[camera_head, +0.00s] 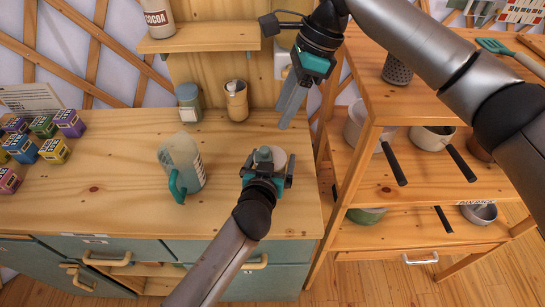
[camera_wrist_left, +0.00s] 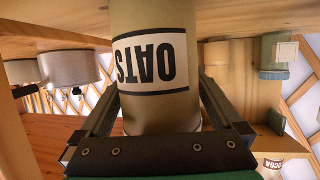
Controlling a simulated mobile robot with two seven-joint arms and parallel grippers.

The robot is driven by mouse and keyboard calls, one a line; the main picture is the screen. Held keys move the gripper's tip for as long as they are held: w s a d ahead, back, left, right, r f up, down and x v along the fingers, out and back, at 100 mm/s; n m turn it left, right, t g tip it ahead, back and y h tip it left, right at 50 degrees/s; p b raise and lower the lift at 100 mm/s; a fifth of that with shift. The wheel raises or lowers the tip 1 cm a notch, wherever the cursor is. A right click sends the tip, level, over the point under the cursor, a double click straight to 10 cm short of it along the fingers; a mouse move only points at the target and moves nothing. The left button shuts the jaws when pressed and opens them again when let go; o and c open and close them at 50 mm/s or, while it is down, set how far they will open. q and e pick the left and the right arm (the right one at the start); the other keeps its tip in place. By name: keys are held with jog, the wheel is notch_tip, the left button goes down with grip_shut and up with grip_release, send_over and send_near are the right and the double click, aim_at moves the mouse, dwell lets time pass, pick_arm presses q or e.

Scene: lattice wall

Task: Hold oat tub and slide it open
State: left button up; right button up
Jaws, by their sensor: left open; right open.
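The oat tub (camera_head: 279,155) stands near the right end of the wooden counter, mostly hidden behind my left gripper (camera_head: 267,166) in the head view. In the left wrist view, the tub's OATS label (camera_wrist_left: 150,62) appears upside down, between the two open fingers. The fingers lie on either side of the tub, with a gap visible at least on the right side. My right gripper (camera_head: 287,118) hangs above the counter's back right edge, behind the tub and apart from it. Its fingers point down, and it looks empty.
A clear pitcher with a teal handle (camera_head: 181,168) stands left of the tub. A jar (camera_head: 188,103) and a tan canister (camera_head: 236,101) stand at the back. Small colored boxes (camera_head: 40,127) sit far left. A wooden shelf unit (camera_head: 385,195) with pots stands right.

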pick_arm(q)
jog(key=shift+w, duration=0.15)
jog(key=c, duration=1.2)
jog(key=o, duration=1)
jog(key=shift+f, duration=0.1)
jog(key=c, duration=0.8)
jog(key=shift+c, duration=0.2)
